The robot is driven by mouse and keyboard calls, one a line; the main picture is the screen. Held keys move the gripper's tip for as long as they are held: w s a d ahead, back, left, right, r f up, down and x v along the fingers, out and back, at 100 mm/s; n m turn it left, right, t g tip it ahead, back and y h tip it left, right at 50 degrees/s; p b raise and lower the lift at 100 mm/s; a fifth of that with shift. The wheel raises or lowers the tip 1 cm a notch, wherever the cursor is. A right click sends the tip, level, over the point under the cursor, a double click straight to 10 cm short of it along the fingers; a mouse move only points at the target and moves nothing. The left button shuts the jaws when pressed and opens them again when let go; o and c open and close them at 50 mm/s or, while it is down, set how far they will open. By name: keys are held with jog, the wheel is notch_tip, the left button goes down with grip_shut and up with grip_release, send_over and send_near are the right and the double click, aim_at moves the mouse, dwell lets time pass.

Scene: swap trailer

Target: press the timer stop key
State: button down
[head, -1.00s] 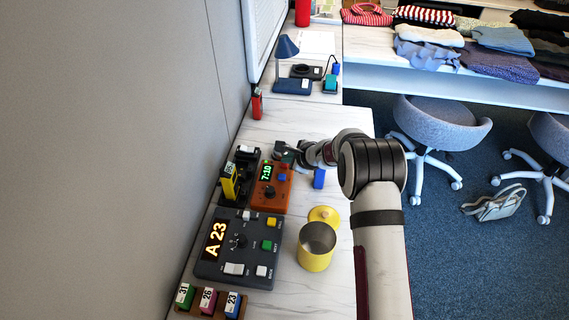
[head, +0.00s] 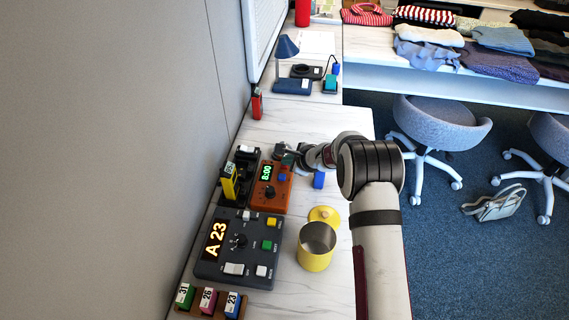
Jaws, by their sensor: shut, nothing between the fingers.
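The timer is an orange box (head: 272,188) on the white table, left of my arm. Its lit green display (head: 266,173) reads 8:00. A dark knob (head: 269,191) and a blue key (head: 282,178) show on its face. Which key is the stop key I cannot read. My gripper (head: 287,158) is shut and empty at the timer's far right corner, close over its edge. Its fingertips are small and partly hidden, so I cannot tell whether they touch a key.
A dark grey console (head: 238,250) showing A 23 stands nearer. An open yellow canister (head: 316,247) and its yellow lid (head: 324,214) stand right of it. A blue block (head: 319,180) lies right of the timer. A black device with a yellow part (head: 230,181) stands left.

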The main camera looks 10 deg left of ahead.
aim_at(287, 167)
jog(key=shift+r, duration=0.9)
jog(key=shift+r, duration=2.55)
jog(key=s+d+r+n+g, duration=0.2)
jog(key=s+d+r+n, duration=0.3)
jog(key=s, duration=0.6)
jog(key=s+r+n+g, duration=0.2)
jog(key=s+r+n, duration=0.1)
jog(key=s+r, duration=0.65)
jog(key=s+d+f+n+g+h, duration=0.1)
jog(key=s+d, duration=0.2)
jog(key=s, duration=0.5)
jog(key=s+d+f+n+g+h, duration=0.1)
jog(key=s+d, duration=0.3)
jog(key=s, duration=0.5)
jog(key=s+d+f+n+g+h, duration=0.1)
jog(key=s+d+f+n+h, duration=0.1)
jog(key=s, duration=0.6)
jog(key=shift+s+d+n, duration=0.4)
jog(key=shift+d+n, duration=0.1)
jog(key=shift+d, duration=0.15)
